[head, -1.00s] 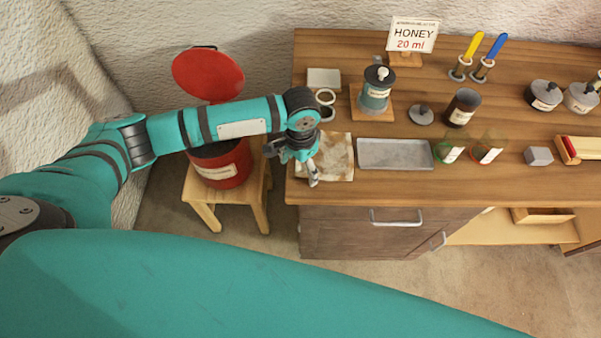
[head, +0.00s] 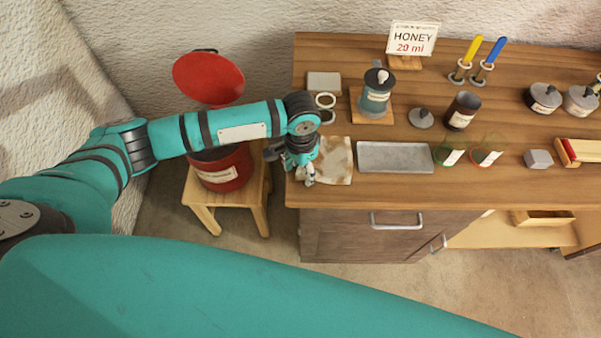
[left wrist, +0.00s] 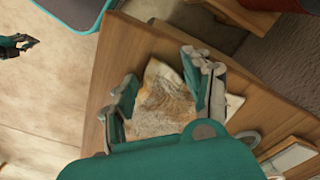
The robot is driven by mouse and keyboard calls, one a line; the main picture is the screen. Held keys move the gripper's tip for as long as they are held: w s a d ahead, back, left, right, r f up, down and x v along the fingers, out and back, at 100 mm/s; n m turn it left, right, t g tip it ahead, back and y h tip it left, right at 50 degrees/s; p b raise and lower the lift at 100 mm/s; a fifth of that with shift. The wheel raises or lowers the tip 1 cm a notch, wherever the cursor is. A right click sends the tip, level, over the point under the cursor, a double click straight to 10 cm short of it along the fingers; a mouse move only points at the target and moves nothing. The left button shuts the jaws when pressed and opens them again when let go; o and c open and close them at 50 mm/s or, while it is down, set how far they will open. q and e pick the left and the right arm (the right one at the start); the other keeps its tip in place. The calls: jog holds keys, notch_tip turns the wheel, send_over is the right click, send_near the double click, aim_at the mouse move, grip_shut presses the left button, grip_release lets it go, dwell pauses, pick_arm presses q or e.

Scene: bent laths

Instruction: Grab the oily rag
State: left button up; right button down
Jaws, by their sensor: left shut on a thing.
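The oily rag (head: 338,160) is a cream cloth with brown stains at the left end of the wooden worktop. My left gripper (head: 309,180) is at the rag's left front part and covers some of it. In the left wrist view the rag (left wrist: 162,98) lies bunched between the two fingers of my left gripper (left wrist: 158,92), which is shut on it. The rag still appears to lie at the worktop. Another gripper of mine (left wrist: 28,43) shows small at the left edge of the left wrist view, too small to tell its state.
A red bin (head: 222,168) with its round lid (head: 208,76) raised stands on a wooden stool (head: 200,200) left of the worktop (head: 450,190). A grey tray (head: 395,157) lies right of the rag. Behind are a labelled grey-blue canister (head: 374,98) and white rings (head: 325,100).

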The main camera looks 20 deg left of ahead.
pick_arm(q)
jog(key=shift+s+f, duration=0.2)
grip_shut()
dwell(0.3)
notch_tip(320, 180, up, 12)
jog(key=p, duration=1.1)
jog(key=shift+w+p, duration=0.15)
jog(key=shift+p, duration=0.15)
jog(key=shift+r, duration=0.1)
notch_tip(320, 180, up, 9)
